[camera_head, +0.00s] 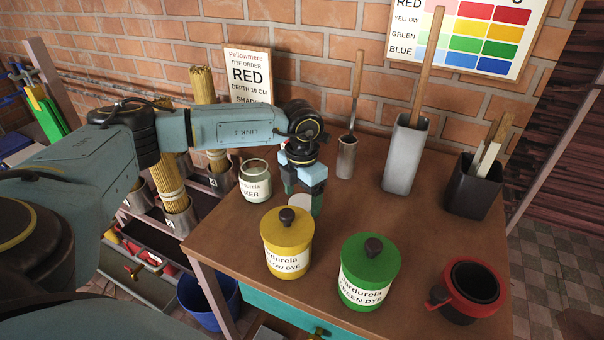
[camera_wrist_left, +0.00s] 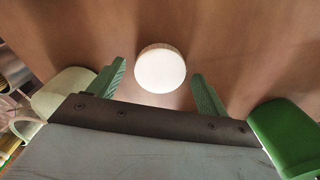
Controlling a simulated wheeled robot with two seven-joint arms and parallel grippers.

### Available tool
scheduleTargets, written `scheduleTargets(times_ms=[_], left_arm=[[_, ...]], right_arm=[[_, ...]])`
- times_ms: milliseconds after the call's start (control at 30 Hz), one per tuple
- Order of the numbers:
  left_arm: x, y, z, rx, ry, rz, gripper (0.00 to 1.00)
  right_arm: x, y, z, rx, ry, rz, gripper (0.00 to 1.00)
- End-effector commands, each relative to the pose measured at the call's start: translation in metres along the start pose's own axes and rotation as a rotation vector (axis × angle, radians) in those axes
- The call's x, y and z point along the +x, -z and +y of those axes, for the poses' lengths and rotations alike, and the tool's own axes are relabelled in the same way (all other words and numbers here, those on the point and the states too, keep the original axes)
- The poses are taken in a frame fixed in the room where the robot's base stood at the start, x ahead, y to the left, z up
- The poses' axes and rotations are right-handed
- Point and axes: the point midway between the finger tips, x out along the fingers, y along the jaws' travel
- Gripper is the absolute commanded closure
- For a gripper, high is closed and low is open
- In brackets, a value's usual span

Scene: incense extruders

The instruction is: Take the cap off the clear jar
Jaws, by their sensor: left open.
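A white round cap (camera_head: 301,202) shows by my left gripper in the head view, behind the yellow jar. It also shows as a pale disc (camera_wrist_left: 160,70) in the left wrist view. My left gripper (camera_head: 304,203) is open. Its two green fingers stand on either side of the cap, with a gap to each in the wrist view. What is under the cap is hidden by the yellow jar, and I cannot tell its jar. A clear glass vessel (camera_head: 256,184) with a partly readable label stands left of the gripper, its top looking open. My right gripper is out of view.
A yellow dye jar (camera_head: 287,247) and a green dye jar (camera_head: 368,272) with dark knobs stand in front. A red and black mug (camera_head: 474,288) is front right. A tall grey holder (camera_head: 404,160) and a black holder (camera_head: 473,190) stand behind. The table's right middle is clear.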

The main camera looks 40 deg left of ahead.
Motion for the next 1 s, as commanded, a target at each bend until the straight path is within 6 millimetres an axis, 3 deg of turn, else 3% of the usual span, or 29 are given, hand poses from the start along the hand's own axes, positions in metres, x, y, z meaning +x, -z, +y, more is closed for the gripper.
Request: scheduleTargets(times_ms=[300, 500, 1000], left_arm=[[-0.070, -0.001, 0.000, 0.001, 0.000, -0.006, 0.22], [-0.100, -0.001, 0.000, 0.000, 0.001, -0.004, 0.22], [-0.119, 0.000, 0.000, 0.000, 0.000, -0.002, 0.22]], right_arm=[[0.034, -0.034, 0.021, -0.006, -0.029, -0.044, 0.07], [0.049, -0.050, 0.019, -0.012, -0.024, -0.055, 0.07], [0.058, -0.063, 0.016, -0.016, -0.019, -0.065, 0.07]])
